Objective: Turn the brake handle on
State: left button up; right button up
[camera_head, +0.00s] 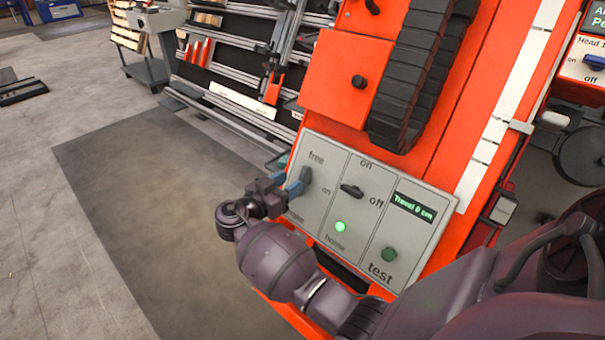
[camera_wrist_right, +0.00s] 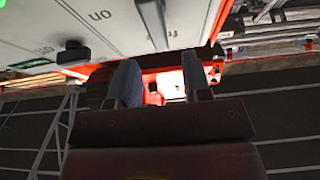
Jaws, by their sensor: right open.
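The grey control panel (camera_head: 325,205) is on the front of the orange machine. Its left section carries the words "free", "on" and a partly covered "brake". My right gripper (camera_head: 291,184) is in front of this section and hides most of the brake handle in the head view. In the right wrist view the brake handle (camera_wrist_right: 152,22) shows as a dark bar on the panel. The right gripper (camera_wrist_right: 159,78) is open there, its two grey-blue fingers apart and the handle just beyond the gap. I cannot tell whether they touch. My left gripper is not in view.
The panel's middle section has a black on/off knob (camera_head: 351,190) and a lit green "home" light (camera_head: 340,227). To its right are a "Travel 0 cm" display (camera_head: 414,206) and a green "test" button (camera_head: 389,254). A black cable chain (camera_head: 412,75) runs above.

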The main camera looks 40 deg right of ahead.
aim_at(302, 174)
jog(key=shift+w+d, duration=0.15)
jog(key=shift+d, duration=1.35)
jog(key=shift+w+d, duration=0.1)
jog(key=shift+d, duration=1.35)
grip_shut()
